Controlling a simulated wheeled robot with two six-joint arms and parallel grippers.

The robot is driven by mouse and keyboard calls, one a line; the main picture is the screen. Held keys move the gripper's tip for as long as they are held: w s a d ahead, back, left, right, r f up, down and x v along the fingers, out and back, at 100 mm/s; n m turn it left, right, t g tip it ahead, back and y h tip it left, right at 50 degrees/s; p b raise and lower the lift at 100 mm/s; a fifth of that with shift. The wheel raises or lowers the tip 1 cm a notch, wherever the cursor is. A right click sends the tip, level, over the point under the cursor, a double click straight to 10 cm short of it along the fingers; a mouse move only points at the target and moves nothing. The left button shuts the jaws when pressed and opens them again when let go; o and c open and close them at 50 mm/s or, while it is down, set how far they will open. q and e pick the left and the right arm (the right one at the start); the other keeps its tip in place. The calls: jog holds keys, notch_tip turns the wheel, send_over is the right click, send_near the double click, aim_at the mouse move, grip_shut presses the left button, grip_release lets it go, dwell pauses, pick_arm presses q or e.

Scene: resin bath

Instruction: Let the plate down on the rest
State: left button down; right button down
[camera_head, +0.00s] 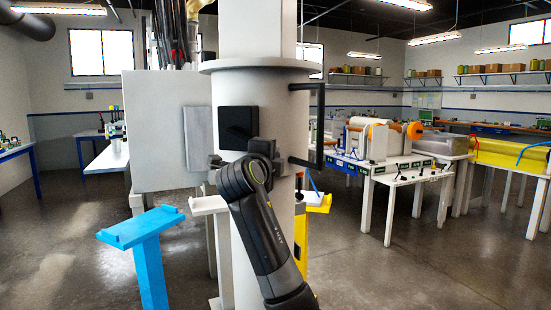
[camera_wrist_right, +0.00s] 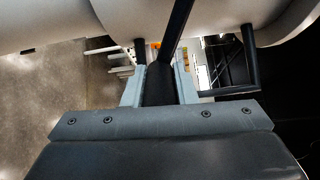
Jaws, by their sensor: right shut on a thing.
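My right gripper (camera_head: 240,160) is raised in front of the thick white column, its jaws closed. A black, squarish piece (camera_head: 238,127) stands just above the jaws and seems to be held by them; I cannot tell for sure whether it is the plate. In the right wrist view a dark bar (camera_wrist_right: 158,86) sits between the two pale fingers of the gripper (camera_wrist_right: 160,92). A blue rest (camera_head: 150,226) with a shallow top stands lower left, apart from the gripper. A white rest (camera_head: 207,204) and a yellow one (camera_head: 320,203) stand partly hidden by the column. My left gripper is not in view.
The white column (camera_head: 262,95) has a wide flange and a black bar handle (camera_head: 320,125) on its right. A large pale panel (camera_head: 160,110) stands left of it. A white bench (camera_head: 390,165) with rollers is at right. Floor at lower left is clear.

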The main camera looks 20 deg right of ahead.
jog(key=shift+f, duration=0.15)
jog(key=c, duration=1.6)
grip_release()
jog(key=o, duration=0.4)
jog(key=shift+w+a+f, duration=0.15)
jog(key=shift+w+a, duration=0.05)
jog(key=shift+w, duration=0.15)
jog(key=shift+o, duration=0.2)
jog(key=shift+s, duration=0.1)
jog(key=shift+s, duration=0.1)
pick_arm(q)
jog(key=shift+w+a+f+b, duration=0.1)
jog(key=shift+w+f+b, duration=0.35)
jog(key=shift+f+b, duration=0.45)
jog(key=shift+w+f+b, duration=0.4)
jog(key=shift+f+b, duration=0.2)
jog(key=shift+b, duration=0.5)
pick_arm(e)
jog(key=v, duration=1.7)
